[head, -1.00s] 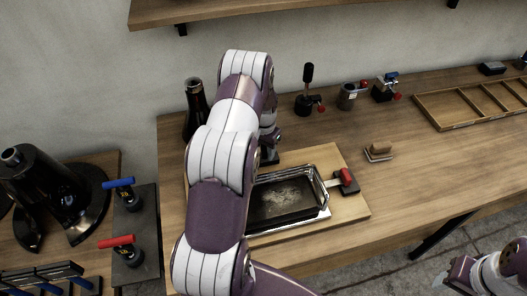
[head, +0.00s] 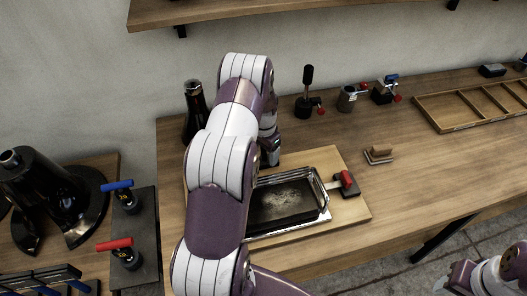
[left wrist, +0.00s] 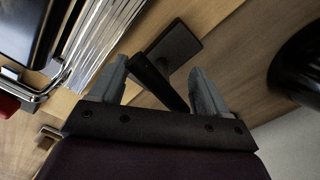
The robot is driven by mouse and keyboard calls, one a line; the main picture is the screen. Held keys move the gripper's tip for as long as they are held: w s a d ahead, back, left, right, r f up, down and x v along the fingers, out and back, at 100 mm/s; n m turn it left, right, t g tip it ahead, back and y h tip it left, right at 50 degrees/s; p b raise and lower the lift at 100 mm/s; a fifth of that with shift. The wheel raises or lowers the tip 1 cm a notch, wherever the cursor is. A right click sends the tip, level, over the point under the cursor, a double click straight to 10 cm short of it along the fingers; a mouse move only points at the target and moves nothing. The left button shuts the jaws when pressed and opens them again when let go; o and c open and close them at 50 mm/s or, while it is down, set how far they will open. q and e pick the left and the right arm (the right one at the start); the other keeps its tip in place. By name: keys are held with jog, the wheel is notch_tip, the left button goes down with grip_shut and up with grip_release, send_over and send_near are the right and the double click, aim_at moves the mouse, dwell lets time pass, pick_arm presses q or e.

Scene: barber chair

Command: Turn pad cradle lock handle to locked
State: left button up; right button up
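The pad cradle (head: 326,214) is a metal-framed tray with a dark worn pad (head: 285,204), on a wooden board (head: 355,213). A red-tipped handle (head: 347,180) on a black block stands at its right end. In the left wrist view, a black lever (left wrist: 160,80) on a square black base (left wrist: 178,45) stands beside the metal frame (left wrist: 97,45). My left gripper (left wrist: 160,88) is open, with its fingers on either side of this lever; firm contact cannot be told. In the head view my left gripper (head: 270,150) is partly hidden by my arm. My right gripper (head: 446,282) is low at the right, empty-looking.
A dark bottle (head: 195,112) stands behind my left arm. Several small valve-like fixtures (head: 308,95) stand along the wall. A small wooden-topped piece (head: 379,154) and a divided wooden tray (head: 450,124) lie to the right. The bench front right is clear.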

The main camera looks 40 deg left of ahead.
pick_arm(q)
jog(key=shift+o, duration=1.1)
jog(key=shift+r, duration=0.35)
notch_tip(320, 180, up, 12)
jog(key=b, duration=0.3)
jog(key=shift+c, duration=0.4)
